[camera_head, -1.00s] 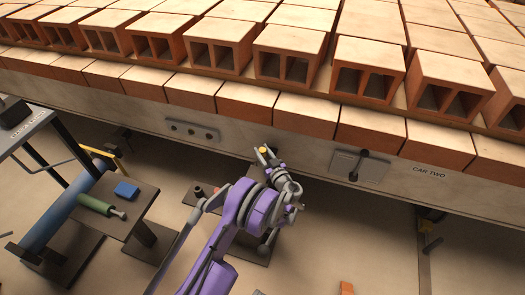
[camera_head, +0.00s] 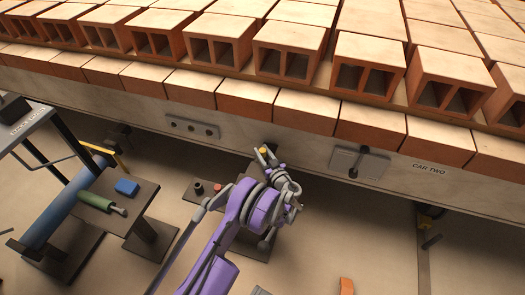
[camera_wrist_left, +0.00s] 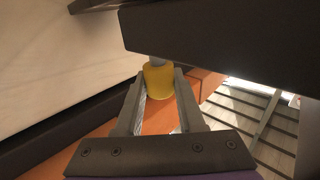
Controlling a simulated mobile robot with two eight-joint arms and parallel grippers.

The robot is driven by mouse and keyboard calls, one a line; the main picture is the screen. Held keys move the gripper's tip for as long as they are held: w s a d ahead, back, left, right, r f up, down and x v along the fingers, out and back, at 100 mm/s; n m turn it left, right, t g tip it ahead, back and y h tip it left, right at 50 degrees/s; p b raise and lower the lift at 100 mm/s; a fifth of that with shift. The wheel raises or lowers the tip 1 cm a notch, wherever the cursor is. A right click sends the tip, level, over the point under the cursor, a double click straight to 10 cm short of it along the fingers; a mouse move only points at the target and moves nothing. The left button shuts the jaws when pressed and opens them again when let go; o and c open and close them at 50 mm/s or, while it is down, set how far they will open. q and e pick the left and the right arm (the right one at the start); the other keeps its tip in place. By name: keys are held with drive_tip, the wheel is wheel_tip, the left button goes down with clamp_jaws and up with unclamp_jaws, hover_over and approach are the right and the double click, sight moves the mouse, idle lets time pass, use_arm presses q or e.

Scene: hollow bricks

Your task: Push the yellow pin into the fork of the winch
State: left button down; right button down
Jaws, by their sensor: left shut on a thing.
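My left gripper (camera_head: 265,156) is at the end of the purple arm, in front of the brick car's side. It is shut on the yellow pin (camera_head: 264,150), which shows as a small yellow spot between the fingers. In the left wrist view the pin's yellow head (camera_wrist_left: 159,80) sits between the two grey fingers. A short grey part shows beyond the head, and a dark beam (camera_wrist_left: 220,45) hides what lies farther. I cannot clearly make out the winch's fork or whether the pin touches it. My right gripper is not in view.
The car's side (camera_head: 300,135) carries a plate with a dark lever (camera_head: 358,163) and a plate with holes (camera_head: 195,129). Hollow bricks (camera_head: 290,42) stand above. At left are a blue roller (camera_head: 55,208) and a small stand (camera_head: 122,212) bearing a green tool and blue block.

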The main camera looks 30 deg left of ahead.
use_arm(q)
drive_tip(key=shift+f, duration=0.65)
drive_tip(key=shift+c, duration=2.2)
unclamp_jaws()
drive_tip(key=p+v, duration=0.2)
drive_tip(key=v, duration=0.9)
drive_tip(key=shift+a, duration=0.1)
